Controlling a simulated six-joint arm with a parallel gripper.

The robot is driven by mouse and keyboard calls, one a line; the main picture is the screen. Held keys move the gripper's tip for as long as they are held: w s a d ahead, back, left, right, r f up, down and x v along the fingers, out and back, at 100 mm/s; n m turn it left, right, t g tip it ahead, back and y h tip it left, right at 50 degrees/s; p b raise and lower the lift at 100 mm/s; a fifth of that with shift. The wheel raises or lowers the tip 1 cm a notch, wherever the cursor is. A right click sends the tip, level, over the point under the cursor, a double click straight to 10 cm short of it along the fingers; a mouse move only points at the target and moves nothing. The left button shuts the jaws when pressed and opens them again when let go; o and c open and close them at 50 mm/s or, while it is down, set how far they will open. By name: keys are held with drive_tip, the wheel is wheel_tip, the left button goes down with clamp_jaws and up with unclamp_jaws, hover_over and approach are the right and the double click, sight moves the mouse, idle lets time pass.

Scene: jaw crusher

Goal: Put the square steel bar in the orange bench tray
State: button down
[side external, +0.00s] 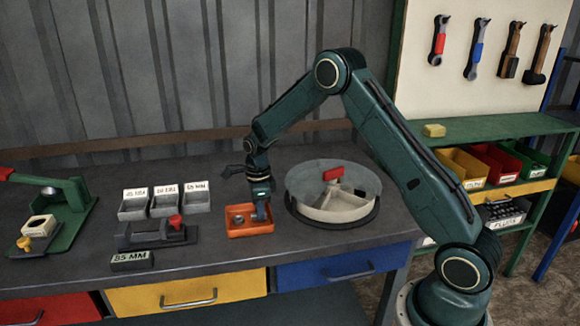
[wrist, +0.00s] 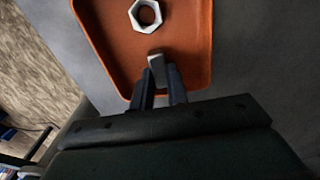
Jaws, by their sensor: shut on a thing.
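The orange bench tray (side external: 246,232) stands on the bench in the side external view, left of the round drum. In the wrist view its orange rim (wrist: 207,50) surrounds my fingertips. My gripper (wrist: 162,80) is shut on the square steel bar (wrist: 156,66), a short pale block whose end shows between the fingers. The bar is over or inside the near end of the tray; I cannot tell whether it touches the floor. In the side external view my gripper (side external: 262,216) points down at the tray's right part and hides the bar.
A hex nut (wrist: 146,14) lies in the tray ahead of the bar. A round drum with a red handle (side external: 333,174) stands close on the right. Several grey labelled bins (side external: 165,206) and a red-knobbed fixture (side external: 158,234) are on the left. A green press (side external: 68,205) stands farther left.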

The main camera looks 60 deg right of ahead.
drive_tip(key=shift+f, duration=0.25)
drive_tip(key=c, duration=1.4)
unclamp_jaws()
drive_tip(key=shift+o, duration=0.2)
drive_tip(key=shift+r, duration=0.1)
wheel_tip(320, 180, up, 12)
